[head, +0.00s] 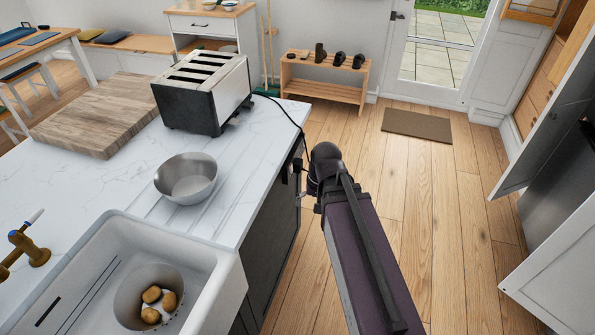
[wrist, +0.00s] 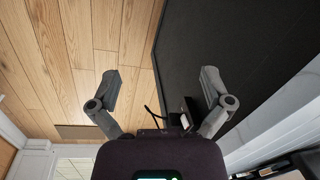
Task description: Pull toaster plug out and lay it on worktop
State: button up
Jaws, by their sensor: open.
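The black and steel toaster (head: 204,91) stands on the white marbled worktop (head: 100,200). Its dark cord (head: 290,115) runs over the worktop's right edge and down the end of the dark cabinet. A small dark plug (head: 297,166) shows at that cabinet side, partly hidden by my arm; I cannot make out how it sits in its socket. In the wrist view, a dark block that looks like the plug (wrist: 190,106) and a loop of cord show between the fingers, nearer the right one. My gripper (wrist: 162,82) is open and empty beside the cabinet side.
A steel bowl (head: 186,180), a wooden board (head: 92,115) and a white sink (head: 70,285) with potatoes take up parts of the worktop. Bare worktop lies between toaster and bowl. Open doors (head: 550,110) stand at the right. The wooden floor (head: 430,200) is clear.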

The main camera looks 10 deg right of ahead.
jog(key=w+a+f+m+t+y+b, duration=0.1)
jog(key=w+f+m+y+b, duration=0.35)
jog(key=w+f+b, duration=0.2)
jog(key=m+t+y+b, duration=0.9)
jog(key=m+b, duration=0.8)
jog(key=b, duration=0.5)
send_near(302, 166)
jog(key=shift+w+a+r+g+y, duration=0.35)
jog(key=shift+w+a+g, duration=0.15)
jog(key=shift+w+g, duration=0.15)
jog(key=shift+a, duration=0.15)
jog(key=shift+x, duration=4.35)
